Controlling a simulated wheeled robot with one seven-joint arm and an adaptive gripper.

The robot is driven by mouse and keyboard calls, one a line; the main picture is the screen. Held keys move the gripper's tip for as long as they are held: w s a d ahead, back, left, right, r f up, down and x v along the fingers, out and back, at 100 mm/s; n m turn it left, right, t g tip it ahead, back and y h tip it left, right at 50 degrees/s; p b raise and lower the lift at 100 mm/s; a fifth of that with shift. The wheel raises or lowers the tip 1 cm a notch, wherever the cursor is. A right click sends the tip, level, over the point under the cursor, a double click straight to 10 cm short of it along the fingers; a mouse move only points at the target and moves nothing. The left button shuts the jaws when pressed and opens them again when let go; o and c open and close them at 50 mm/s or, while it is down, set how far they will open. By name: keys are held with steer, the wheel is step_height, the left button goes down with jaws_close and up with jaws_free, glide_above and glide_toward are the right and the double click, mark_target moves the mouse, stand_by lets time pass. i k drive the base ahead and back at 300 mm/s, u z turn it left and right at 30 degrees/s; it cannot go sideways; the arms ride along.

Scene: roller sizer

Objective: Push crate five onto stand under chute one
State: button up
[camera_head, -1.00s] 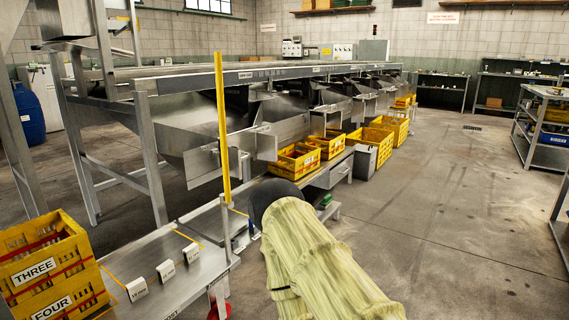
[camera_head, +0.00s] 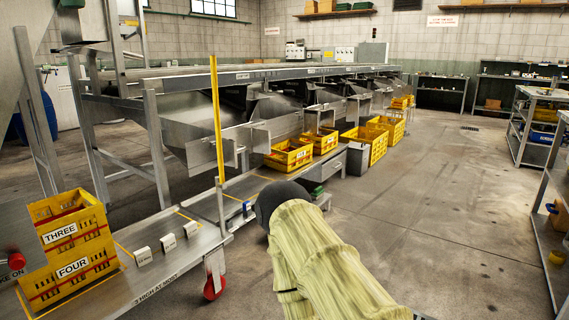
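No crate with a readable FIVE label shows. Two yellow crates are stacked at the left, crate three (camera_head: 62,215) on crate four (camera_head: 78,270), on a low metal platform (camera_head: 205,240). A yellow crate (camera_head: 289,155) sits on the low stand past the yellow post, below the nearer chutes, and another yellow crate (camera_head: 322,140) sits behind it. I cannot read a number on either, nor tell which chute is one. My arm, in a pale yellow sleeve with a dark rounded joint, fills the bottom centre. My gripper is not in view.
A yellow post (camera_head: 217,120) rises between platform and stand. Shelving (camera_head: 553,240) stands close at the right edge. The floor between is clear.

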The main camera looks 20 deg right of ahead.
mark_target(294, 158)
steer(key=z, duration=0.95)
steer(key=i, duration=1.2)
steer(key=z, duration=0.3)
steer(key=i, duration=1.2)
steer(key=u, duration=0.7)
